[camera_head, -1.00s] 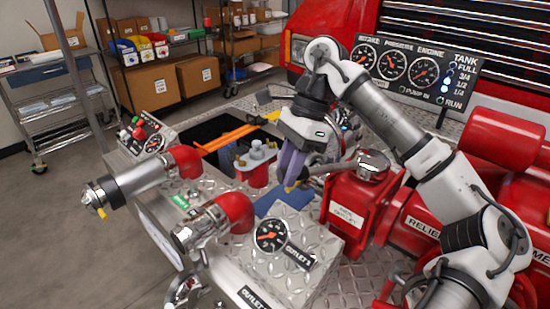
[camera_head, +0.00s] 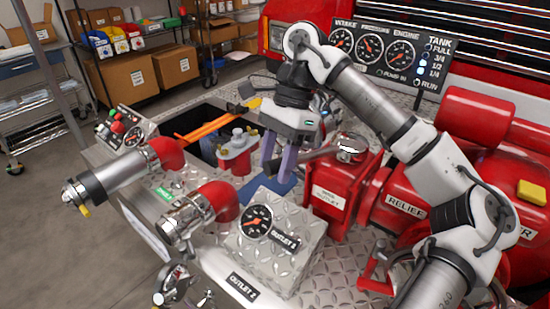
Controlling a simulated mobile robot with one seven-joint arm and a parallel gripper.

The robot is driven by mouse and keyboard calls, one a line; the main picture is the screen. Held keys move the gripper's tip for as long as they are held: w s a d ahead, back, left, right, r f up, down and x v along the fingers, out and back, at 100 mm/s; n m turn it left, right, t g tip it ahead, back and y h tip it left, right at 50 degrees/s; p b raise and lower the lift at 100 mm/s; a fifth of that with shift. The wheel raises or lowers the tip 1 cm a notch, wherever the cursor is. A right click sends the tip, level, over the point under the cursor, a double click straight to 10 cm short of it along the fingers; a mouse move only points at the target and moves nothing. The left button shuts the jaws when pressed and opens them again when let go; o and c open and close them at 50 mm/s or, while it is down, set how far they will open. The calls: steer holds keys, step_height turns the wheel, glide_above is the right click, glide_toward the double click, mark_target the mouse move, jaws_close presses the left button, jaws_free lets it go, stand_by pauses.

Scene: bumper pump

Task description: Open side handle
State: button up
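The likely side handle (camera_head: 319,154) is a dark lever. It runs left from a round silver cap (camera_head: 350,147) on top of the red valve box (camera_head: 334,195). My gripper (camera_head: 276,174) points down at the left end of this lever. Its two purple fingers stand apart with a gap between them. The right finger overlaps the lever's end, so the tip is hidden. I cannot tell whether finger and lever touch, and nothing shows clearly held between the fingers.
A diamond-plate box with a gauge (camera_head: 257,221) stands in front of the gripper. Red outlet elbows (camera_head: 217,203) and a red fitting with a grey top (camera_head: 238,153) are to the left. The gauge panel (camera_head: 388,52) stands behind my arm. A dark open bay holds orange bars (camera_head: 208,126).

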steer(key=shift+w, duration=0.1)
steer(key=p+v, duration=0.2)
steer(key=v, duration=1.1)
steer(key=shift+d+r, duration=0.15)
steer(key=shift+r, duration=0.15)
